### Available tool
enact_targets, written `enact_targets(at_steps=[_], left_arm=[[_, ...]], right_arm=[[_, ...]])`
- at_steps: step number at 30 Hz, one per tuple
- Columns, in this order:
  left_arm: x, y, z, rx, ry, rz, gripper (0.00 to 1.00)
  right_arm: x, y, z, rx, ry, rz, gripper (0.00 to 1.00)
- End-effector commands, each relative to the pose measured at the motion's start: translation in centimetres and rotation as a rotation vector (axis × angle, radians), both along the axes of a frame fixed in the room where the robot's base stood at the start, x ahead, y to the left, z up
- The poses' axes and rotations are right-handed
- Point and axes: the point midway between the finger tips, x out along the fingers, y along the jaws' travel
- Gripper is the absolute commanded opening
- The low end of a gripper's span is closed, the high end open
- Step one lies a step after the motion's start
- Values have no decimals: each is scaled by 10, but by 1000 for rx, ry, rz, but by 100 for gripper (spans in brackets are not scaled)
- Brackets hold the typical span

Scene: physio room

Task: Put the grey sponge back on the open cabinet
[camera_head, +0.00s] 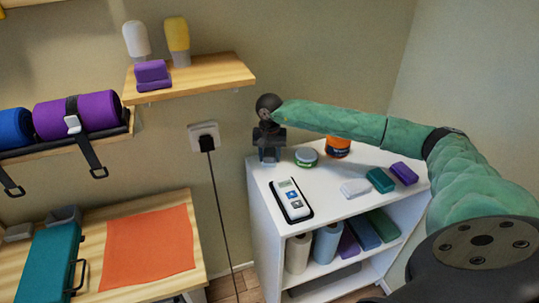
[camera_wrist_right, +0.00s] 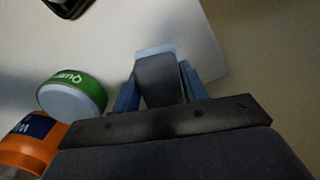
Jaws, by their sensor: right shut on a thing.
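The open white cabinet (camera_head: 325,177) stands at the right by the wall, and its pale top also shows in the right wrist view (camera_wrist_right: 110,40). My right gripper (camera_head: 269,155) is over the back left corner of that top. In the right wrist view my right gripper (camera_wrist_right: 160,88) is shut on a grey block, which I take for the grey sponge (camera_wrist_right: 157,78). I cannot tell whether the sponge touches the top. In the head view the fingers largely hide it. My left gripper is not in view.
A green-rimmed tin (camera_head: 306,157) and an orange jar (camera_head: 338,147) stand just right of my right gripper. A white device (camera_head: 291,201) lies in front. White (camera_head: 355,187), teal (camera_head: 381,180) and purple (camera_head: 404,173) blocks lie further right. A wall shelf (camera_head: 215,78) is at upper left.

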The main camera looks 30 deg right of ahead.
Motion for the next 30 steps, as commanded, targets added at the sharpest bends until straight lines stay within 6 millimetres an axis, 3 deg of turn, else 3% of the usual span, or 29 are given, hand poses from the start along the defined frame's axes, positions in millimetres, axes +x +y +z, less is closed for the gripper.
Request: enact_targets(at_steps=[12,13,16,30], left_arm=[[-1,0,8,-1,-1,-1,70],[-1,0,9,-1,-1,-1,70],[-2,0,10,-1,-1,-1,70],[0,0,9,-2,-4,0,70]], right_arm=[[0,0,-2,0,0,0,25],[0,0,-2,0,0,0,45],[0,0,-1,0,0,0,64],[0,0,1,0,0,0,65]])
